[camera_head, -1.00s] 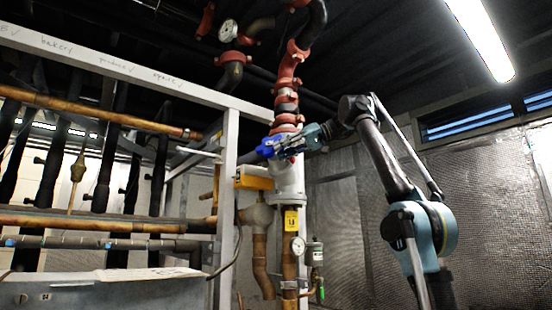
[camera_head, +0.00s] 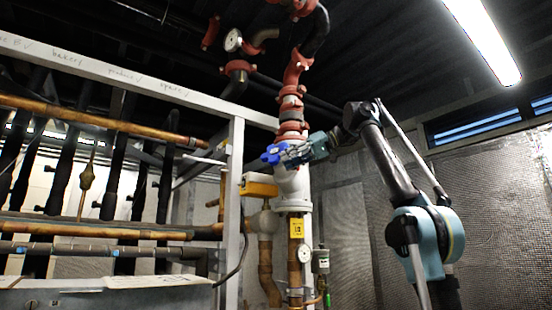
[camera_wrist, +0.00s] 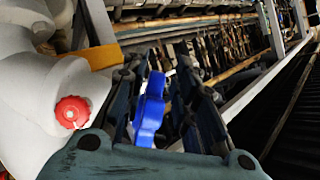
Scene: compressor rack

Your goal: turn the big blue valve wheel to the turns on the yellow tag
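The big blue valve wheel (camera_head: 271,155) is on the upright grey-white valve body (camera_head: 292,185), on its upper left side. The yellow tag (camera_head: 296,228) hangs on the pipe below; its writing is too small to read for certain. My gripper (camera_head: 290,152) reaches in from the right, right at the wheel. In the wrist view, part of the blue wheel (camera_wrist: 150,108) lies between the two fingers of my gripper (camera_wrist: 160,100). The fingers look apart, with a narrow gap on the wheel's right side. The far part of the wheel is hidden there.
A white frame post (camera_head: 234,200) stands left of the valve, with a yellow-orange box (camera_head: 259,186) between them. A red cap (camera_wrist: 72,112) sits on the grey body in the wrist view. A gauge (camera_head: 306,249) and green-tipped fitting (camera_head: 327,299) are below. Copper pipes (camera_head: 100,113) fill the left.

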